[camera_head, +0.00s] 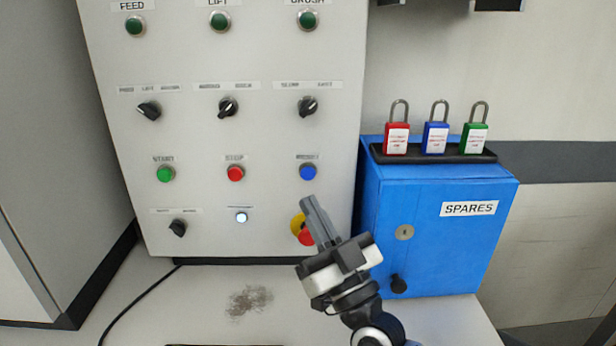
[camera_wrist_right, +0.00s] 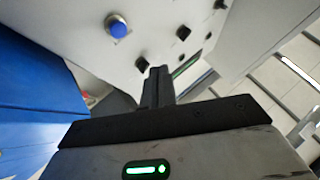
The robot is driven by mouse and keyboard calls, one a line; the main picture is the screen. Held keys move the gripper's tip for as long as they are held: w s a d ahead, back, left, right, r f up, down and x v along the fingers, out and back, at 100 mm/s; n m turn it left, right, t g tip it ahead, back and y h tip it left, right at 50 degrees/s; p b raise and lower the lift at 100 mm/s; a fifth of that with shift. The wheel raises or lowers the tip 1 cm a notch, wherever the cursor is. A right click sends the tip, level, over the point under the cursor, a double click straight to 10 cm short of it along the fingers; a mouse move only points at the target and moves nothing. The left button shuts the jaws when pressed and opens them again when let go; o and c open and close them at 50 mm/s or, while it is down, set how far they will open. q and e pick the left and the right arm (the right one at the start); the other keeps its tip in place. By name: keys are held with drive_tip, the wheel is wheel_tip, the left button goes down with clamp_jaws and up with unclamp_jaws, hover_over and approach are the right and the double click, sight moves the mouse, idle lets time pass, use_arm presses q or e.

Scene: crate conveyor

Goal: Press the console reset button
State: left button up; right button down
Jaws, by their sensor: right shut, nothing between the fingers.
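The grey console panel (camera_head: 265,130) stands upright and carries rows of buttons and knobs. The blue button (camera_head: 308,172) is on its right side, under a label too blurred to read surely, probably the reset. It also shows in the right wrist view (camera_wrist_right: 118,28), at the upper left. My right gripper (camera_head: 309,203) is shut and empty, its fingertips just below the blue button in the head view. In the wrist view its closed fingers (camera_wrist_right: 157,75) point to the panel, apart from the button. My left gripper is not in view.
A red and yellow emergency stop (camera_head: 299,224) is partly hidden behind my right fingers. Green (camera_head: 165,174) and red (camera_head: 236,173) buttons are left of the blue one. A blue SPARES box (camera_head: 440,225) with three padlocks (camera_head: 436,138) stands to the right.

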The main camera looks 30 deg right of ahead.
sight(308, 174)
use_arm(q)
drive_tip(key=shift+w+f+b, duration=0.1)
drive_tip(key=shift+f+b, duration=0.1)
drive_tip(key=shift+b, duration=0.55)
use_arm(e)
drive_tip(key=w+d, duration=0.1)
drive_tip(key=w, duration=0.1)
drive_tip(key=w+d, duration=0.1)
drive_tip(key=w, duration=0.1)
drive_tip(key=w+d, duration=0.1)
drive_tip(key=w, duration=0.1)
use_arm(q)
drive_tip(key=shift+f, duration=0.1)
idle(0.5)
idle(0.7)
use_arm(e)
drive_tip(key=shift+w+d, duration=0.1)
drive_tip(key=shift+w, duration=0.25)
